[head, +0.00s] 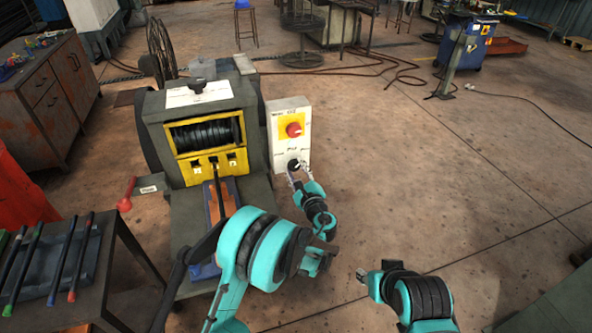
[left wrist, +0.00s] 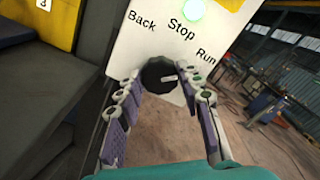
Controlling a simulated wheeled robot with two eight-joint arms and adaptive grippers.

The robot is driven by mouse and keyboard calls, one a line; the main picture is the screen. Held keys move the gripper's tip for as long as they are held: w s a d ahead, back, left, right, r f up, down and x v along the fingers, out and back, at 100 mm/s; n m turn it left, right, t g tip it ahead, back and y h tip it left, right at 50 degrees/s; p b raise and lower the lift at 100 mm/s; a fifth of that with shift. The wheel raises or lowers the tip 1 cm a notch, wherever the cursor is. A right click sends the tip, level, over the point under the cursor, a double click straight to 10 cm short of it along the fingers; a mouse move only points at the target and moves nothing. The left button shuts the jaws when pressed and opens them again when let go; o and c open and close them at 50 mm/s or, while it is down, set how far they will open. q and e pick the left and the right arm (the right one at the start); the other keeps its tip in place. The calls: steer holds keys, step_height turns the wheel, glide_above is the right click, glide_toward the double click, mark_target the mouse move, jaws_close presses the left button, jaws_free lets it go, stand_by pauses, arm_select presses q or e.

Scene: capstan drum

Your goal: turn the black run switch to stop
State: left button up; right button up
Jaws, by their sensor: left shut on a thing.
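The black run switch (left wrist: 158,73) is a round knob low on a white control box (head: 280,140). Its white mark points right, toward the word Run, in the left wrist view. The words Back, Stop and Run arc above it. In the head view the switch (head: 294,164) is at the box's lower end. My left gripper (head: 300,171) is at the switch; in the left wrist view its fingers (left wrist: 160,85) are closed on either side of the knob. My right gripper (head: 363,275) is low in the head view, away from the box; its jaws are too small to read.
A red button (head: 293,129) on a yellow plate sits above the switch. A lit green lamp (left wrist: 194,10) shows beyond the labels. The capstan machine (head: 205,135) stands left of the box. A table with rods (head: 85,255) is at lower left.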

arm_select(q)
steer(key=shift+n, duration=0.4)
steer(key=n, duration=0.4)
steer(key=shift+n, duration=0.3)
steer(key=n, duration=0.4)
steer(key=shift+n, duration=0.3)
steer(key=o, duration=1.2)
steer(key=shift+c, duration=0.2)
